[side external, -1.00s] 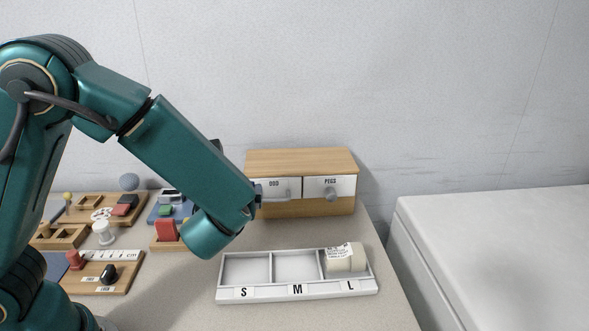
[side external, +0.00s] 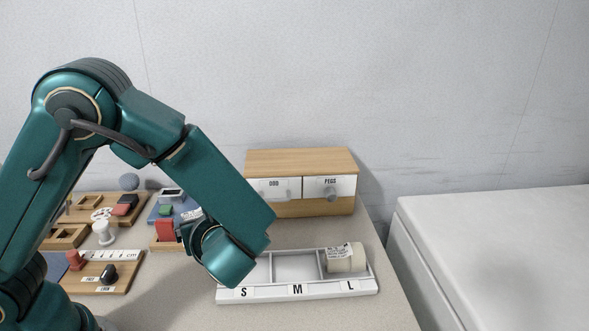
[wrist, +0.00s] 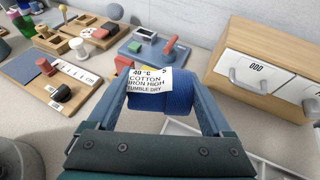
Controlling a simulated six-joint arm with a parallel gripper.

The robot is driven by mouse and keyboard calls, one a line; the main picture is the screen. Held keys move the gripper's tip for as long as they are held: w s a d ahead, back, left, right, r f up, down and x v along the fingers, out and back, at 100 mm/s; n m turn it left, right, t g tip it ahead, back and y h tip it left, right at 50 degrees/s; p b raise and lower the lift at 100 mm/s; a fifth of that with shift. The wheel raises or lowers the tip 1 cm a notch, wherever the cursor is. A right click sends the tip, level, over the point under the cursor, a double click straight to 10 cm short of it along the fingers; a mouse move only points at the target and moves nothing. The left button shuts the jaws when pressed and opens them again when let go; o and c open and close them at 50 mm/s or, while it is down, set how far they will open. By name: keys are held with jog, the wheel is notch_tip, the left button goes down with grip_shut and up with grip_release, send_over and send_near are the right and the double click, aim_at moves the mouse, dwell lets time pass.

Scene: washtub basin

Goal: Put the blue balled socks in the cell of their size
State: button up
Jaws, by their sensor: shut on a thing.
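The blue balled socks (wrist: 175,90) are between the fingers of my gripper (wrist: 162,95), which is shut on them in the wrist view. In the side view the socks are mostly hidden behind my arm, with the label (side external: 190,215) just showing. The white tray (side external: 322,291) has three cells marked S, M and L. Cell M (side external: 296,267) is empty. Cell L holds cream balled socks (side external: 346,259) with a label. My arm covers much of cell S.
A wooden drawer box (side external: 300,160) with drawers marked ODD and PEGS stands behind the tray; it also shows in the wrist view (wrist: 270,75). Wooden boards with small pieces (side external: 110,278) crowd the left. The counter's right side is clear beside a white block (side external: 500,230).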

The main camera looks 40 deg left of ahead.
jog(key=w+d+f, duration=0.1)
jog(key=d, duration=0.1)
jog(key=w+d+f, duration=0.1)
jog(key=d+f, duration=0.1)
jog(key=w+d+f, duration=0.1)
jog(key=d, duration=0.1)
jog(key=shift+d+f, duration=0.2)
jog(key=shift+f, duration=1.9)
jog(key=shift+f, duration=0.15)
jog(key=o, duration=1.1)
